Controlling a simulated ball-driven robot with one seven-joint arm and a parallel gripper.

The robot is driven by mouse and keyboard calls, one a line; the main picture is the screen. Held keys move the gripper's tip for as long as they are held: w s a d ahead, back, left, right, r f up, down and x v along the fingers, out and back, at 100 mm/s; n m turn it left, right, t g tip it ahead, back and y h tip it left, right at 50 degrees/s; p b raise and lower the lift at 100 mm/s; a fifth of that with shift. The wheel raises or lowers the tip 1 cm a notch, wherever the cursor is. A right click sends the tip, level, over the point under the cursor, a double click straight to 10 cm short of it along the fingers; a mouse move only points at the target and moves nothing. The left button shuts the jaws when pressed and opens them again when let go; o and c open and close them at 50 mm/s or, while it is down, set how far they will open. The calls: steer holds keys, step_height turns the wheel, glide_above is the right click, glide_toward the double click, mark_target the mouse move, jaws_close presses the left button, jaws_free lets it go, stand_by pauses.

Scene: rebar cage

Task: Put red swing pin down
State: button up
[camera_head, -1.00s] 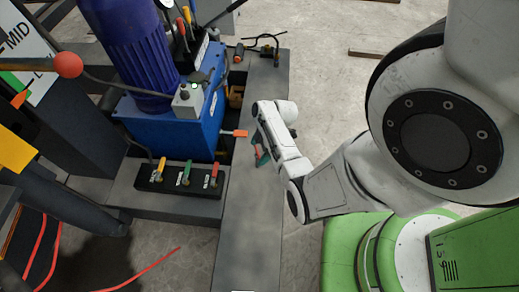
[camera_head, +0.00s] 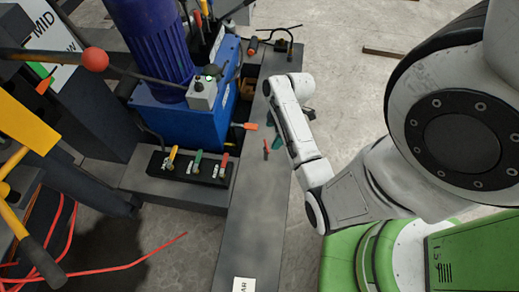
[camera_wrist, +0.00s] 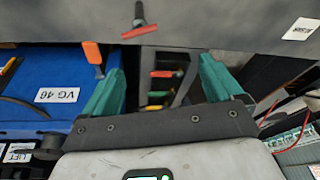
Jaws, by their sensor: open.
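The red swing pin (camera_head: 266,149) rests on the long grey beam, beside my gripper. In the wrist view the pin (camera_wrist: 140,31) shows as a red crossbar with a dark shaft, near the top edge on the grey surface. My gripper (camera_head: 274,128) is over the beam, partly hidden by my own wrist. In the wrist view its two teal fingers (camera_wrist: 162,66) are spread apart, with nothing held between them. The pin lies beyond the fingertips, apart from them.
A block with yellow, green and red handles (camera_head: 190,167) stands left of the beam. A blue tank (camera_head: 187,122) with an orange lever (camera_head: 245,126) is behind it. The near beam (camera_head: 250,225) is clear apart from a white label. Red cables (camera_head: 125,267) lie on the floor.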

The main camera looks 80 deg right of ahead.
steer(key=a+r+m+g+h, duration=0.1)
steer(key=a+r, duration=0.3)
steer(key=a, duration=0.7)
steer(key=w+a+r+m+h, duration=0.1)
steer(key=a+r+m, duration=0.3)
steer(key=a, duration=0.8)
steer(key=shift+w+a+r+g, duration=0.3)
steer(key=shift+r+g, duration=0.1)
steer(key=shift+r, duration=0.1)
steer(key=shift+d, duration=0.1)
